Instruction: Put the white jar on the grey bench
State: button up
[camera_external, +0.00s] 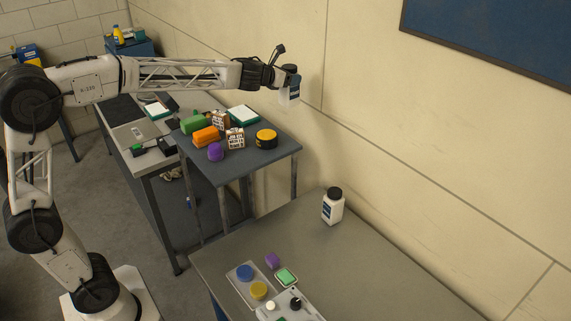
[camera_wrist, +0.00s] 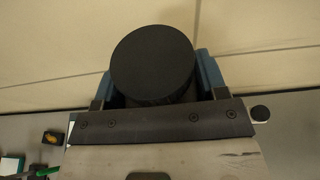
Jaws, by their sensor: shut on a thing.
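A white jar (camera_external: 290,98) with a black lid is held high in the air by my gripper (camera_external: 291,84), near the cream wall. In the wrist view its round black lid (camera_wrist: 152,62) sits between the two blue fingertips and hides most of the jar's body. My gripper is shut on this jar, which looks about upright. The grey bench (camera_external: 300,222) is in the lower right of the external view, below and apart from the held jar. A second white jar (camera_external: 333,208) with a black lid stands upright on that bench, close to the wall.
A higher dark table (camera_external: 262,158) behind holds several items, including a black and yellow roll (camera_external: 266,139).

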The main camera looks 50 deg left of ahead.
jog(key=w+a+f, duration=0.2)
jog(key=a, duration=1.5)
jog(key=s+a+f+y, duration=0.15)
jog(key=s+a, duration=0.35)
jog(key=a, duration=0.9)
jog(key=s+a+f+n, duration=0.1)
jog(key=s+a+f, duration=0.25)
jog(key=a, duration=1.05)
jog(key=s+a+f, duration=0.1)
jog(key=s+a, duration=0.4)
jog(key=a, duration=1)
jog(key=s+a+f+y, duration=0.1)
jog(key=s+a+f, duration=0.2)
jog(key=s+a, duration=0.75)
jog(key=s+a+f, duration=0.2)
jog(key=s+a, duration=0.8)
jog(key=a, duration=0.1)
jog(key=s+d+f+h, duration=0.1)
jog(key=s+f, duration=0.1)
jog(key=f, duration=0.6)
jog(key=s+d+f+m+h, duration=0.1)
jog(key=s+d+f, duration=0.1)
jog(key=f, duration=0.5)
jog(key=shift+s+f, duration=0.4)
jog(key=shift+s, duration=0.05)
jog(key=shift+d+f+h, duration=0.1)
jog(key=shift+f+h, duration=0.05)
jog(key=shift+h, duration=0.1)
